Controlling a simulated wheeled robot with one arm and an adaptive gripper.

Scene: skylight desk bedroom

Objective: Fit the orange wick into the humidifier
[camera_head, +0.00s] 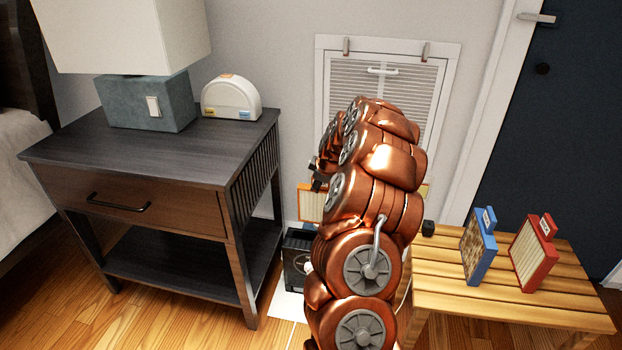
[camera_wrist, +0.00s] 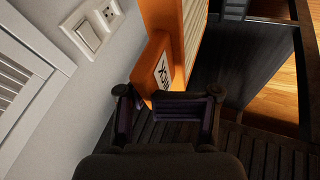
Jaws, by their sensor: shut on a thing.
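The orange wick (camera_head: 309,205) is a flat frame with a pale pleated panel, partly hidden behind my copper arm in the head view. In the wrist view its orange frame (camera_wrist: 160,18) extends away from my gripper (camera_wrist: 168,98), with its labelled tab at the fingers. My gripper is shut on the wick. In the head view the gripper is mostly hidden by the arm. A black open-topped box (camera_head: 296,260), which looks like the humidifier, stands on the floor right of the nightstand. The wick is above it, apart from it; the arm hides the box's right part.
The dark nightstand (camera_head: 150,150) stands close left, bearing a lamp (camera_head: 148,102) and a white rounded device (camera_head: 231,98). A wooden bench (camera_head: 440,300) at right holds a blue-framed panel (camera_head: 477,247), a red-framed panel (camera_head: 533,252) and a small black object (camera_head: 428,228). A wall vent (camera_head: 338,48) is behind.

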